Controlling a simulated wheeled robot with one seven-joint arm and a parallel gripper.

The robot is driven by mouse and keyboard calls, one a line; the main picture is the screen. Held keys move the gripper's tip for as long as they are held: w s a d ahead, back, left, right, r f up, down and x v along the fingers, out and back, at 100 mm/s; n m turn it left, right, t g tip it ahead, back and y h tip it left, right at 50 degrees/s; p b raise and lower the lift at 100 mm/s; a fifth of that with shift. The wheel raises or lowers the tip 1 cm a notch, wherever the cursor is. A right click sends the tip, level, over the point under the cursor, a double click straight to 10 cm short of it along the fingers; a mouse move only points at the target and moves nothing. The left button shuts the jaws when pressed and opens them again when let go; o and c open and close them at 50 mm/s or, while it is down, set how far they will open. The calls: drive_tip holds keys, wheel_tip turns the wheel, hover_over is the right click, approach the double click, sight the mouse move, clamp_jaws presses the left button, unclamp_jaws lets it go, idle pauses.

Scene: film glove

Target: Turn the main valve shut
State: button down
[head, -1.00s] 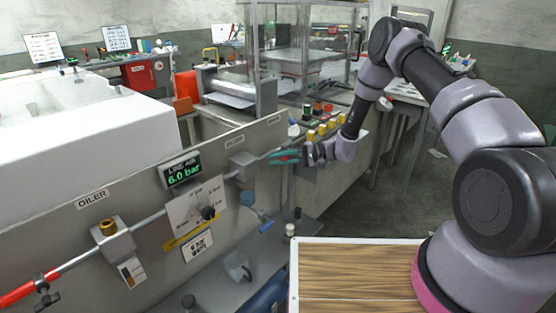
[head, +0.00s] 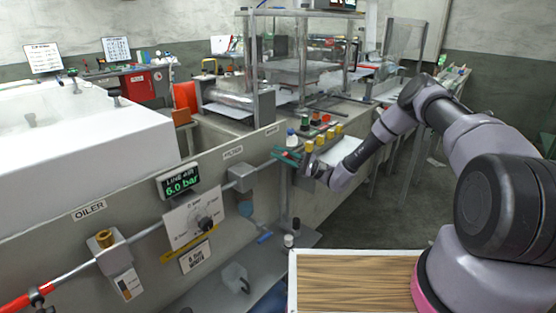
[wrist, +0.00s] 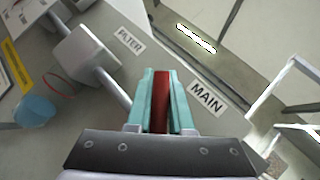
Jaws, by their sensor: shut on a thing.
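The main valve's red handle (wrist: 162,100) shows in the wrist view, upright between my two teal fingers. A MAIN label (wrist: 206,97) is on the panel to its right. My gripper (wrist: 161,80) is shut on the handle, one finger on each side of it. In the head view my gripper (head: 287,156) is at the far right end of the pipe along the panel. The valve body is mostly hidden behind the fingers. The line air display (head: 178,181) reads 6.0 bar.
The filter block (head: 242,172) sits on the pipe left of my gripper, with the regulator plate (head: 190,220) and oiler (head: 112,252) farther left. Yellow-topped buttons (head: 322,138) are close behind my gripper. A wooden top (head: 355,280) lies in front of me.

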drive_tip(key=shift+w+d+r+m+t+y, duration=0.15)
drive_tip(key=shift+w+d+r+m+t, duration=0.3)
drive_tip(key=shift+m+t, duration=1.9)
drive_tip(key=shift+w+d+r+m+t+y, duration=0.15)
drive_tip(key=shift+w+d+m+t, duration=0.5)
drive_tip(key=shift+m+t, duration=1.7)
drive_tip(key=shift+w+d+r+m+t+y, duration=0.1)
drive_tip(key=shift+w+d+r+m+t, duration=0.45)
drive_tip(key=shift+m+t, duration=1.75)
drive_tip(key=shift+w+a+f+m+g, duration=0.2)
drive_tip(key=shift+m+g, duration=0.1)
drive_tip(key=shift+m, duration=0.4)
drive_tip(key=c, duration=0.8)
unclamp_jaws()
drive_tip(key=shift+d, duration=0.1)
drive_tip(key=v, duration=1)
drive_tip(key=shift+s+d+f, duration=0.15)
drive_tip(key=shift+d+f, duration=0.05)
drive_tip(key=shift+f, duration=0.05)
